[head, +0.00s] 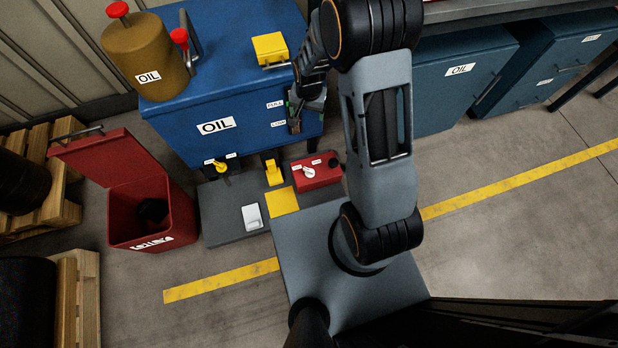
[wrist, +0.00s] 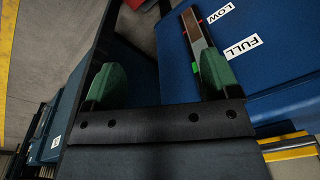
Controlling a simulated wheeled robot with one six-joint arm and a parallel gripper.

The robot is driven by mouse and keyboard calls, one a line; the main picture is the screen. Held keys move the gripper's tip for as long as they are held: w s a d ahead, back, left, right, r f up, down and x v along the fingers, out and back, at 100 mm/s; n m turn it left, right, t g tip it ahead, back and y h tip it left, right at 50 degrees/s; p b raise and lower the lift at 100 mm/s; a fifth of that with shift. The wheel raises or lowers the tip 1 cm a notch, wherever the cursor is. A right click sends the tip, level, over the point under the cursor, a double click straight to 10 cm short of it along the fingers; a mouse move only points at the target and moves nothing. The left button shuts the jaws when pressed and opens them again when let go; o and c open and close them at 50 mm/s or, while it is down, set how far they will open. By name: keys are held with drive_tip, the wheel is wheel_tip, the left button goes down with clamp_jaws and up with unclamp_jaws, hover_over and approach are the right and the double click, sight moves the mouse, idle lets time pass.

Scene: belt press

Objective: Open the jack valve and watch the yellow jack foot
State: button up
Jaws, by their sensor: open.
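My gripper (head: 294,118) is at the cabinet front by the FULL and LOW labels, above and behind the red block. In the wrist view its green-padded fingers (wrist: 155,72) are apart with nothing held. The block and yellow piece do not show there.
The blue oil cabinet (head: 232,136) carries a brown oil can (head: 150,60) and a yellow box (head: 270,47). A yellow lever (head: 220,166) sits at its lower front. A strip gauge (wrist: 193,30) is close to my right finger. An open red bin (head: 152,213) stands left.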

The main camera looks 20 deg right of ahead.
sight(309, 169)
wheel_tip(309, 169, down, 41)
drive_tip(key=m+b, duration=0.1)
drive_tip(key=b, duration=0.5)
drive_tip(key=m+g+b, duration=0.1)
drive_tip(key=m+b, duration=0.1)
drive_tip(key=b, duration=0.4)
drive_tip(key=shift+s+d+r+b, duration=0.15)
drive_tip(key=shift+b, duration=0.25)
drive_tip(key=c, duration=0.9)
